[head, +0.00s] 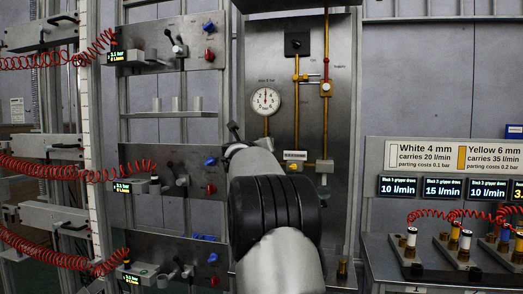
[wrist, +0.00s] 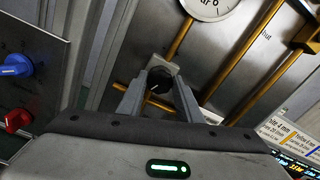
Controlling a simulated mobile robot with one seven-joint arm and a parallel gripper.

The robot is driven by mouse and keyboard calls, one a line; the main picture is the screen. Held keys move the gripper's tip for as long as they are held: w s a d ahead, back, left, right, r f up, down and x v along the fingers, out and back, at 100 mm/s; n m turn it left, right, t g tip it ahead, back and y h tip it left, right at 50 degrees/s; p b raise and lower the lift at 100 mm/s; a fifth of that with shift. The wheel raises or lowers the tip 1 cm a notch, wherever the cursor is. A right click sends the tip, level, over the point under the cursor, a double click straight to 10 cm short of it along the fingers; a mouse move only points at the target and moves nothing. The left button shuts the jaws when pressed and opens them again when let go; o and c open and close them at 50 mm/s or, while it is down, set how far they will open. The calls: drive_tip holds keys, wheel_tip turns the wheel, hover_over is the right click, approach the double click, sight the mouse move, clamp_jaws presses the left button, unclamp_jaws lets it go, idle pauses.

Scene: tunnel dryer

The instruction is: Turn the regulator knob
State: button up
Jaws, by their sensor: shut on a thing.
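The regulator knob (wrist: 157,84) is dark and round, and sits between the two fingertips in the wrist view. My gripper (wrist: 158,92) is shut on it, one finger on each side. A pale block shows just behind the knob. In the head view my gripper (head: 236,140) reaches the left edge of the steel panel (head: 344,130), and my arm hides most of the knob there. A round white gauge (head: 265,101) is mounted on the panel above my gripper; its lower part also shows in the wrist view (wrist: 207,5).
Brass pipes (head: 326,60) run up the panel right of the gauge. Left stands a rack with red coiled hoses (head: 60,62); its blue knob (wrist: 15,66) and red knob (wrist: 14,120) are left of my gripper. A bench (head: 400,270) with small fittings is at right.

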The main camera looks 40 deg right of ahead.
idle(0.4)
drive_tip(key=o, duration=1)
drive_tip(key=shift+o, duration=0.2)
drive_tip(key=b+v, duration=0.2)
drive_tip(key=v, duration=1.5)
drive_tip(key=shift+a, duration=0.25)
